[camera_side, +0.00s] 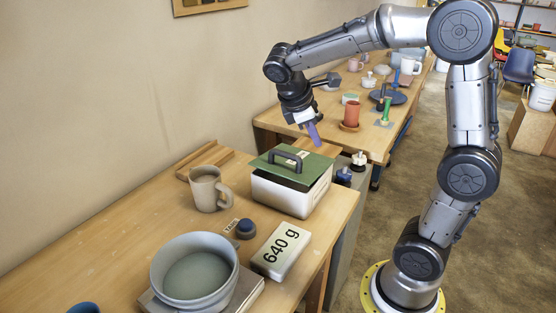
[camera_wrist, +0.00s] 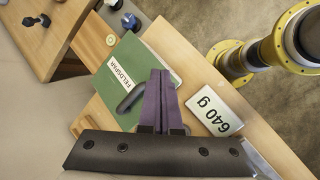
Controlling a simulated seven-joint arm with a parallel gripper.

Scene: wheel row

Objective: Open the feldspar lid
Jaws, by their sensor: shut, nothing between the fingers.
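The feldspar box (camera_side: 285,196) is a white bin on the wooden table with a green lid (camera_side: 275,168) on top. The lid carries a dark loop handle (camera_side: 285,158). In the wrist view the lid (camera_wrist: 112,88) shows a white FELDSPAR label (camera_wrist: 119,70), and the handle (camera_wrist: 130,97) is partly behind my fingers. My gripper (camera_side: 315,143) has purple fingers pointing down, shut and empty. It is above the lid's far right side in the side view, apart from the handle. In the wrist view the fingertips (camera_wrist: 160,74) overlap the lid beside the handle.
A grey mug (camera_side: 206,190) stands left of the box. A second table (camera_side: 270,121) lies behind.

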